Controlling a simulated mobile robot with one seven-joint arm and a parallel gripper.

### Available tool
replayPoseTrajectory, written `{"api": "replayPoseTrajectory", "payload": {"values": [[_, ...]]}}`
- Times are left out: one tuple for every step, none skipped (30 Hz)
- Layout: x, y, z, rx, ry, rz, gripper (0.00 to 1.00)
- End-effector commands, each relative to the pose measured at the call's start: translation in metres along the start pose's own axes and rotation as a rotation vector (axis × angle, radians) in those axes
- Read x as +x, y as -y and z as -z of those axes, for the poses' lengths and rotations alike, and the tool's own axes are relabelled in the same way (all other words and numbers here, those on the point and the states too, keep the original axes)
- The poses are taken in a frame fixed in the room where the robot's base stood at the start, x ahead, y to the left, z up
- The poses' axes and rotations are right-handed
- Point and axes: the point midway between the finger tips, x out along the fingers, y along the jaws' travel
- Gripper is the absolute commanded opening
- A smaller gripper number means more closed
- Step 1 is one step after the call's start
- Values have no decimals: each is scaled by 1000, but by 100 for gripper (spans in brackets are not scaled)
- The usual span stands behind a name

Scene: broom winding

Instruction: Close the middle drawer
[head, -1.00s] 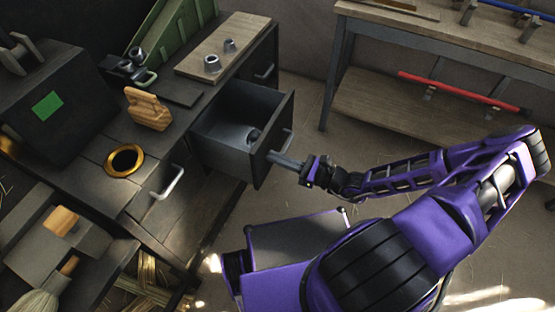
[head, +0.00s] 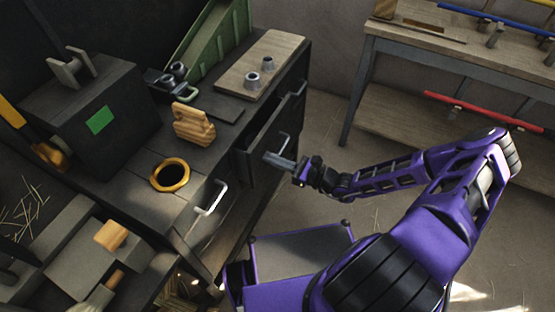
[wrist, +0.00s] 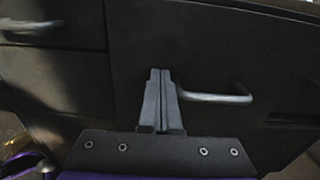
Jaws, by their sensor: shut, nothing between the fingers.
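The middle drawer (head: 262,143) is in the dark workbench, between a nearer and a farther drawer. In the head view its front stands slightly proud of the bench face, and its inside is hardly visible. Its pale bar handle (head: 284,145) faces me. My gripper (head: 268,158) is shut and empty, its tips at the drawer front just below and beside the handle. In the wrist view the shut fingers (wrist: 159,85) point at the dark drawer front (wrist: 205,50), left of the handle (wrist: 215,97). I cannot tell for sure whether the tips touch.
The near drawer handle (head: 212,198) is to the left. A second workbench (head: 400,110) stands at right; the floor between is clear.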

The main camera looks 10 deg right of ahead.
Motion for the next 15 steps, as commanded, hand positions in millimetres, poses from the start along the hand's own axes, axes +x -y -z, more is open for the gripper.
{"api": "replayPoseTrajectory", "payload": {"values": [[6, 0, -1, 1, 0, -1, 0], [10, -1, -1, 2, 0, -1, 0], [15, -1, -1, 2, 0, -2, 0], [19, -1, -1, 1, 0, -2, 0], [22, -1, -1, 1, 0, -1, 0], [28, 0, -1, 1, 0, -1, 0], [32, -1, -1, 1, 0, -1, 0], [36, -1, -1, 2, 0, -1, 0], [41, -1, -1, 2, 0, -1, 0], [45, -1, -1, 2, 0, -1, 0], [48, 0, -1, 1, 0, 0, 0], [51, 0, 0, 0, 0, 0, 0], [53, 0, 0, 0, 0, 0, 0], [54, 0, 0, 0, -1, 0, 0], [56, 0, 0, 0, -1, 0, 0]]}}
